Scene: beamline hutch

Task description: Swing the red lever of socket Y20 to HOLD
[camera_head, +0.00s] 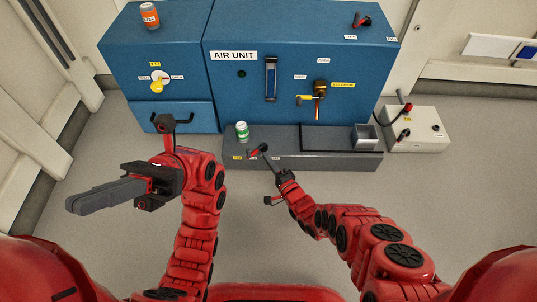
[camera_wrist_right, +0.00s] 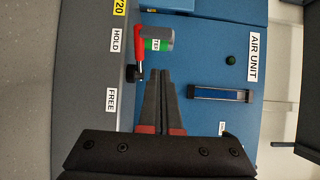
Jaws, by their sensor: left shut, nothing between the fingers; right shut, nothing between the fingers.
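The red lever (camera_head: 254,152) of Y20 sits on the low grey bench (camera_head: 330,161), beside a yellow label reading "20" in the right wrist view (camera_wrist_right: 120,6). In the right wrist view the red lever (camera_wrist_right: 139,45) runs from a dark pivot to the side of the HOLD label (camera_wrist_right: 116,40), away from the FREE label (camera_wrist_right: 110,100). My right gripper (camera_head: 266,158) is shut and empty. Its fingertips (camera_wrist_right: 159,73) are close beside the lever's pivot end; I cannot tell whether they touch. My left gripper (camera_head: 72,206) is shut and empty, out to the left, over the floor.
The blue AIR UNIT cabinet (camera_head: 225,85) rises behind the bench. A grey tray (camera_head: 367,137) is at the bench's right. A white box (camera_head: 415,130) with levers stands further right. Floor in front is clear.

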